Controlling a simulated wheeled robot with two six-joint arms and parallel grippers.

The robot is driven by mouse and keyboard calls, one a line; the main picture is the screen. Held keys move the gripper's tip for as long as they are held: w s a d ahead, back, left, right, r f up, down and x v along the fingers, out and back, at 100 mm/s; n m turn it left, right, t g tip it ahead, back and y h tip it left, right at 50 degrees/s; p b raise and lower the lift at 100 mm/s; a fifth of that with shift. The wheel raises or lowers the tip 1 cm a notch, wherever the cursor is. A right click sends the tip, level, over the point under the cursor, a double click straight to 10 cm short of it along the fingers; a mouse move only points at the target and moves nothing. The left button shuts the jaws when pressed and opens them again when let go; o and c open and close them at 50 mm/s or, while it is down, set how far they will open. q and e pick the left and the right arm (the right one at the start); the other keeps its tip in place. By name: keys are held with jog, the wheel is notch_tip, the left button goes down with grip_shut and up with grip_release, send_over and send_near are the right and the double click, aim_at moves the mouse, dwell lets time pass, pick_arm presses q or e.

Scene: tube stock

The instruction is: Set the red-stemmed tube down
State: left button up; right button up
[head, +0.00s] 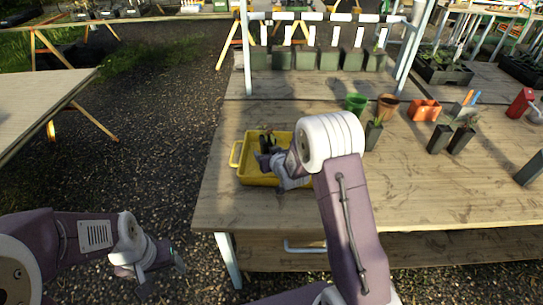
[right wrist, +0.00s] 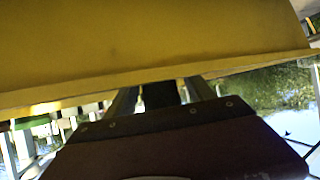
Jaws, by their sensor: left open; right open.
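A yellow tray (head: 243,178) with a side handle lies at the left of the wooden bench. My right gripper (head: 264,158) is over the tray, its fingers low inside it. A dark tube (right wrist: 160,94) shows between the spread fingers of my right gripper (right wrist: 163,98) in the right wrist view; the jaws are open, and I cannot tell whether they touch it. A small plant top (head: 268,134) shows just behind the fingers in the head view; its stem colour is too small to tell. My left gripper (head: 158,262) is open and empty, low beside the bench.
A green pot (head: 355,102), a brown pot (head: 387,105) and a dark planted tube (head: 373,134) stand right of the tray. Further right are an orange block (head: 424,110) and more dark tubes (head: 439,139).

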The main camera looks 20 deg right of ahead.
jog(key=v, duration=1.1)
jog(key=shift+s+p, duration=0.3)
jog(key=shift+s, duration=0.05)
jog(key=shift+r, duration=0.15)
